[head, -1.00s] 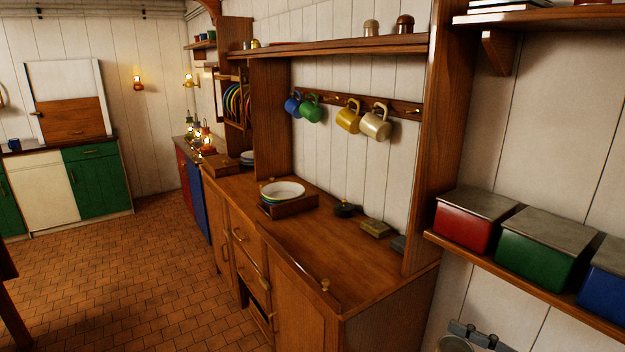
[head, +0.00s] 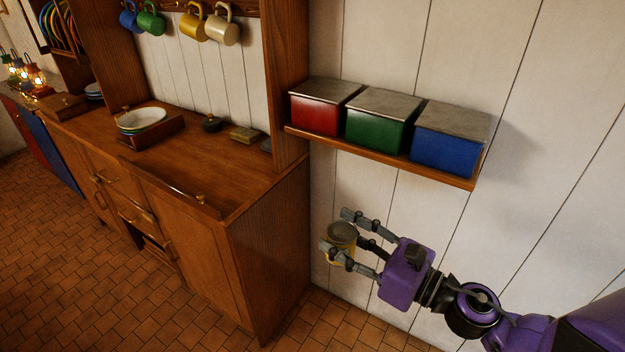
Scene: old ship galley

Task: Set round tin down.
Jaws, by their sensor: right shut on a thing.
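The round tin (head: 342,236) is a small yellow cylinder with a grey top. My right gripper (head: 341,238) is shut on it, with grey fingers on both sides and a purple body behind. It holds the tin in the air, right of the wooden cabinet's end panel and below the wall shelf. The tin stands roughly upright, and the fingers hide part of its side. My left gripper is not in view.
The wooden counter (head: 185,170) has bare room in front, with a stack of bowls (head: 140,121) in a box and small dark items at the back. Red, green and blue (head: 445,152) tins crowd the wall shelf (head: 420,173). Mugs hang above.

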